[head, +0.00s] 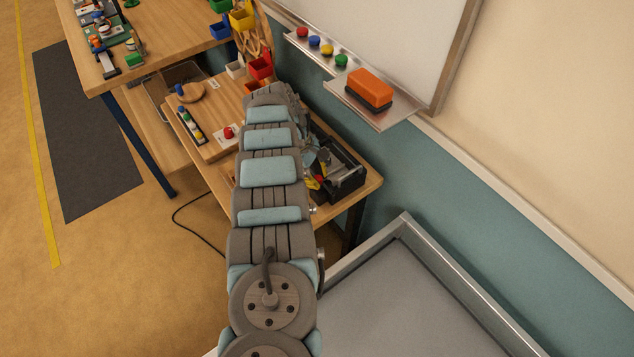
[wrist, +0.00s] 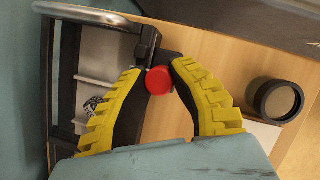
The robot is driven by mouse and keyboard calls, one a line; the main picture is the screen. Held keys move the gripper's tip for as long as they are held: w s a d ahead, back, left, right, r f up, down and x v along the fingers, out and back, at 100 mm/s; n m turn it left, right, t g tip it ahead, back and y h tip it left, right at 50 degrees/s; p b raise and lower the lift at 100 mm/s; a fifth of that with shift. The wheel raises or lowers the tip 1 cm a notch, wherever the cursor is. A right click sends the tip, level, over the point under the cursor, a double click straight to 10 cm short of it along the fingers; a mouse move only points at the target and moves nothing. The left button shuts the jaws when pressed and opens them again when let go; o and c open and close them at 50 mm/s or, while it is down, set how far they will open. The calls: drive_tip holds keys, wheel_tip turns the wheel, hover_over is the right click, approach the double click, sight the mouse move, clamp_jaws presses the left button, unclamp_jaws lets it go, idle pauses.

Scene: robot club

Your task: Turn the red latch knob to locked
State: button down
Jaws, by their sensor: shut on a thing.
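The red latch knob (wrist: 158,80) is round and sits at a black latch piece on the edge of a dark open toolbox (wrist: 66,95) in the wrist view. My gripper (wrist: 160,74) has yellow ribbed fingers with black inner pads, and its fingertips close on the knob from both sides. In the head view my arm hides most of this spot; a bit of the knob's red (head: 320,179) and yellow finger shows beside the toolbox (head: 342,172). The knob's turn angle and any lock marking cannot be made out.
The toolbox has a metal handle (wrist: 95,17) and grey compartments. A dark round cup-like thing (wrist: 276,99) stands on the wooden top near my gripper. A wooden board (head: 205,110) with another red button lies left of my arm. A whiteboard tray (head: 372,112) juts from the wall.

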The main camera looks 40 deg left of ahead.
drive_tip(key=shift+d, duration=0.1)
drive_tip(key=c, duration=0.8)
unclamp_jaws()
drive_tip(key=shift+d, duration=0.1)
drive_tip(key=shift+c, duration=0.2)
drive_tip(key=v, duration=1.2)
